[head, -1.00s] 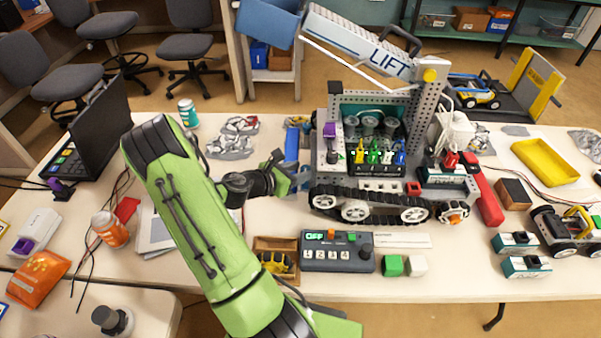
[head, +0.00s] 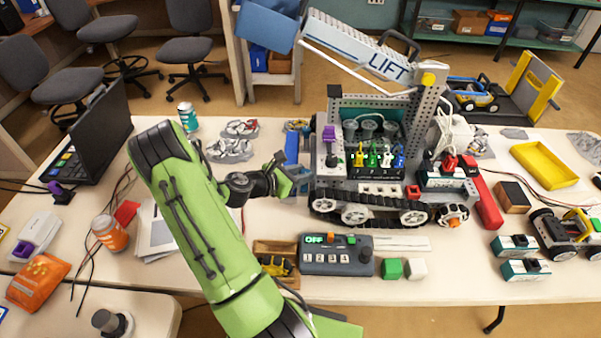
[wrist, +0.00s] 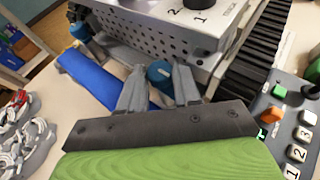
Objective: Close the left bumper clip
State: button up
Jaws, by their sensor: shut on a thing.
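The tracked robot (head: 372,187) stands on the table with its raised LIFT arm (head: 362,48). A long blue bumper (wrist: 92,80) lies along its left end; it also shows in the head view (head: 291,147). A rounded teal-blue piece (wrist: 159,71), which looks like a bumper clip, sits at the bumper's near end. My gripper (wrist: 160,82) has its grey fingers on either side of this piece and is shut on it. In the head view my gripper (head: 287,181) is at the robot's left end. Whether the clip is fully closed cannot be told.
A control box (head: 337,256) with an OFF display stands in front of the robot, beside a small wooden tray (head: 275,247). Green (head: 392,268) and white (head: 417,268) cubes lie to its right. Grey-and-red parts (head: 232,149) lie behind my gripper.

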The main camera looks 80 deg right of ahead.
jog(key=m+g, duration=0.1)
jog(key=m+y+p, duration=0.1)
jog(key=m+g+y+p, duration=0.1)
jog(key=shift+w+d+r+g, duration=0.15)
jog(key=shift+w+d+g, duration=0.1)
jog(key=shift+g, duration=0.05)
jog(key=m+y, duration=0.1)
jog(key=m+g+y, duration=0.1)
jog(key=m+g+y+p, duration=0.1)
jog(key=shift+w+d+m+y, duration=0.15)
jog(key=shift+d+m+y, duration=0.15)
jog(key=shift+y, duration=0.1)
jog(key=m+y, duration=0.1)
jog(key=m+y+b, duration=0.1)
jog(key=y, duration=0.1)
jog(key=m+g+y+b, duration=0.1)
jog(key=m+y, duration=0.1)
jog(key=shift+d+f, duration=0.25)
jog(key=shift+d, duration=0.05)
jog(key=shift+d+m+y+b, duration=0.1)
jog(key=shift+m+y+b, duration=1.05)
jog(key=shift+y, duration=0.15)
jog(key=shift+r, duration=0.1)
jog(key=o, duration=0.7)
jog(key=shift+o, duration=0.2)
notch_tip(320, 180, up, 10)
jog(key=p, duration=0.2)
